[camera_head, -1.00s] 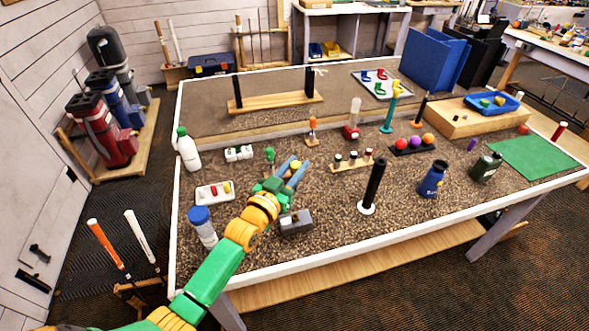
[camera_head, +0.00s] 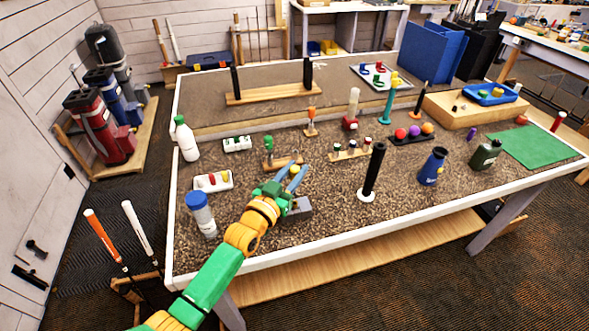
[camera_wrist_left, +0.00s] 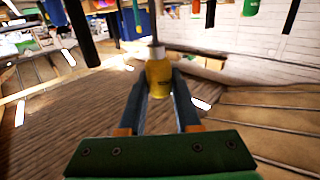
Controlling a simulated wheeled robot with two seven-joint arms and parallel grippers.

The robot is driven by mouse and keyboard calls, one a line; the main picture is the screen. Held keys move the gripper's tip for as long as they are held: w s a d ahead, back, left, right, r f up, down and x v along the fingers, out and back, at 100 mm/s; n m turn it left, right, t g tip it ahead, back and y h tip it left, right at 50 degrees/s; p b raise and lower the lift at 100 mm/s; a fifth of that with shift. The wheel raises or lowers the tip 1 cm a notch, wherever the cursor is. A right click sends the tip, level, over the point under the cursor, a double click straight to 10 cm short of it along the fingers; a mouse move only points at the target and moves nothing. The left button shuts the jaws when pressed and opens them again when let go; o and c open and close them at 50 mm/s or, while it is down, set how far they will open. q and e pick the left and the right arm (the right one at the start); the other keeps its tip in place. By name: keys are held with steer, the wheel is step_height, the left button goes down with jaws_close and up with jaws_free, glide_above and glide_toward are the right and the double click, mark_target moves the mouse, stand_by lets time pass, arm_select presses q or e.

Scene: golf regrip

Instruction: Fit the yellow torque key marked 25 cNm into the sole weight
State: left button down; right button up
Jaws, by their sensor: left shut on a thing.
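My left gripper (camera_head: 292,178) is shut on a yellow handled piece, which looks like the torque key (camera_wrist_left: 158,78). In the left wrist view its yellow body sits between the two fingers, with a pale collar at its far end; no marking is readable. In the head view only a bit of yellow shows between the blue-grey fingers. The gripper is above the table, just behind and left of a dark grey block (camera_head: 301,209). I cannot make out the sole weight. An orange-handled tool (camera_head: 311,117) and a green-handled tool (camera_head: 268,146) stand upright beyond. My right gripper is out of view.
A wooden stand (camera_head: 283,161) is just behind the gripper. A blue-capped bottle (camera_head: 201,215) and a white tray (camera_head: 222,184) stand to the left. A black post on a white disc (camera_head: 374,168) stands to the right. The front strip of the table is mostly clear.

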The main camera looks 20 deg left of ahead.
arm_select(q)
step_height(320, 180, down, 2)
steer(key=shift+w+f+b, duration=0.1)
steer(key=shift+w+b, duration=0.05)
steer(key=shift+b, duration=0.35)
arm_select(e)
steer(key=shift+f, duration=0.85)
arm_select(q)
steer(key=shift+s+r, duration=0.2)
steer(key=shift+p, duration=0.35)
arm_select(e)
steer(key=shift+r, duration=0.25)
arm_select(q)
steer(key=shift+f+b, duration=0.9)
steer(key=shift+f, duration=0.1)
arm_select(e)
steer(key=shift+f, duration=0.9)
arm_select(q)
steer(key=c, duration=0.5)
jaws_free()
